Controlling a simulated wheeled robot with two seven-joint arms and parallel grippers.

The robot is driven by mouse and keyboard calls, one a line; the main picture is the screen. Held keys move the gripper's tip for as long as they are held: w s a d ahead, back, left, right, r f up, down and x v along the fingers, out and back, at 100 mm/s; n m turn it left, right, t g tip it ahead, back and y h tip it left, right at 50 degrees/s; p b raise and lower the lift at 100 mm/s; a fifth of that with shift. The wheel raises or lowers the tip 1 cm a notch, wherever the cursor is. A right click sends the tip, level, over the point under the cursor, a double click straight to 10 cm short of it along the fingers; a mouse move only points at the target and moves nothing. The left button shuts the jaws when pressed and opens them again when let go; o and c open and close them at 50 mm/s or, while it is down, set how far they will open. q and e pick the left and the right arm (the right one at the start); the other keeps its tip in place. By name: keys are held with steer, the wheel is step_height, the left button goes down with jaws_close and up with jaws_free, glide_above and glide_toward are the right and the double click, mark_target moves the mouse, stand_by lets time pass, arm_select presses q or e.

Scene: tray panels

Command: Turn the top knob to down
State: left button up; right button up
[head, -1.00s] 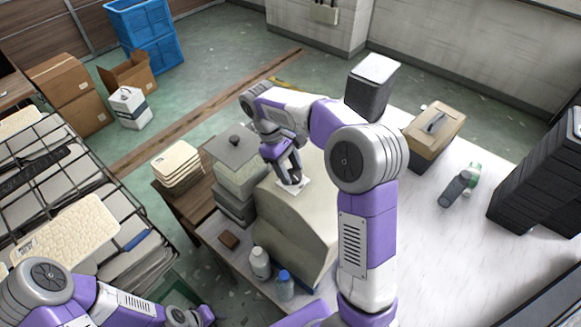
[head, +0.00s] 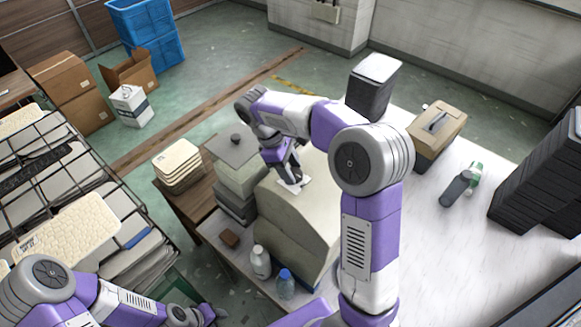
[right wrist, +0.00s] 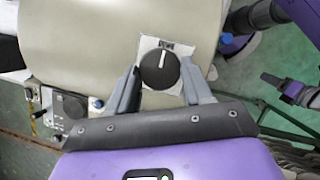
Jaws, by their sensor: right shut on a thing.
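The knob (right wrist: 159,69) is round and black with a white pointer line. It sits on a small white plate (right wrist: 181,48) on a beige curved housing (right wrist: 85,40). In the right wrist view its pointer runs from the middle toward the picture's top. My right gripper (right wrist: 160,87) is shut on the knob, one finger on each side. In the head view the right gripper (head: 290,180) is at the white plate (head: 297,186) on the beige housing (head: 295,215), and hides the knob. My left gripper (head: 205,314) is low at the left, its fingers too small to read.
A tan box (head: 437,128), a grey bottle (head: 457,187) and black stacked trays (head: 535,180) are to the right. The white table between is clear.

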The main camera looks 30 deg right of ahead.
steer(key=o, duration=1)
steer(key=shift+v, duration=3.8)
